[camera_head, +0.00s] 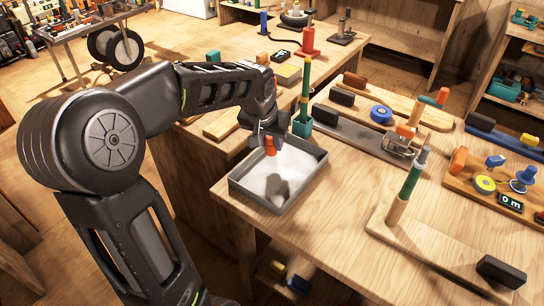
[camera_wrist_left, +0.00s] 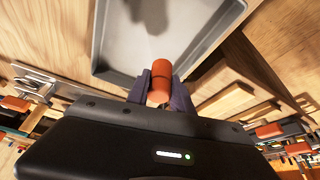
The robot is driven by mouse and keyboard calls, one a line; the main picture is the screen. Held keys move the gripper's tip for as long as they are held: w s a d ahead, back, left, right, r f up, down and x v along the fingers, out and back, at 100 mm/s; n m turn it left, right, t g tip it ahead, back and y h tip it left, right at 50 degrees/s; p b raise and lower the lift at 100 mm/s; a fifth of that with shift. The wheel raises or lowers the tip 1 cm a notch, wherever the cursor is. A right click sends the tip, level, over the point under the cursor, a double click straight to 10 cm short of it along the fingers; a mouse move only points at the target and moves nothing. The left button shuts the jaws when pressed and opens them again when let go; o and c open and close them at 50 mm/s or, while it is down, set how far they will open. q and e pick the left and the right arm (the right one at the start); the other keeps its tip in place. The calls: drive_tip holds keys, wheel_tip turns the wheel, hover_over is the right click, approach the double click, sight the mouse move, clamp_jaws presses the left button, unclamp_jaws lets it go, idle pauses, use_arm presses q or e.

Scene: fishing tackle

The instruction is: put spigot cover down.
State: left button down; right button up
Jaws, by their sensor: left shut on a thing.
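The spigot cover looks like a small orange-red cylinder (camera_head: 270,144). My left gripper (camera_head: 264,138) is shut on it and holds it over the grey tray (camera_head: 240,187), near the tray's far side. In the left wrist view the orange-red cylinder (camera_wrist_left: 160,80) sits between the two fingers of my left gripper (camera_wrist_left: 160,88). The tray (camera_wrist_left: 118,76) shows beyond it with a pale inside. A shadow falls on the tray floor below the cylinder. I cannot tell the exact gap between the cylinder and the tray floor. My right gripper is not in view.
A green holder with an upright rod (camera_head: 302,124) stands close behind the tray. Boards with fishing gear, such as the one with a blue reel (camera_head: 381,114), lie to the right. Bare tabletop (camera_head: 335,220) is right of the tray.

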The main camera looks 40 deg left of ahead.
sight(270, 150)
use_arm(q)
drive_tip(key=shift+f, duration=2.5)
drive_tip(key=shift+f, duration=0.15)
drive_tip(key=c, duration=1.1)
unclamp_jaws()
drive_tip(key=shift+r, duration=0.5)
drive_tip(key=v, duration=1.1)
drive_tip(key=shift+s+r, duration=0.15)
drive_tip(key=shift+r, duration=0.05)
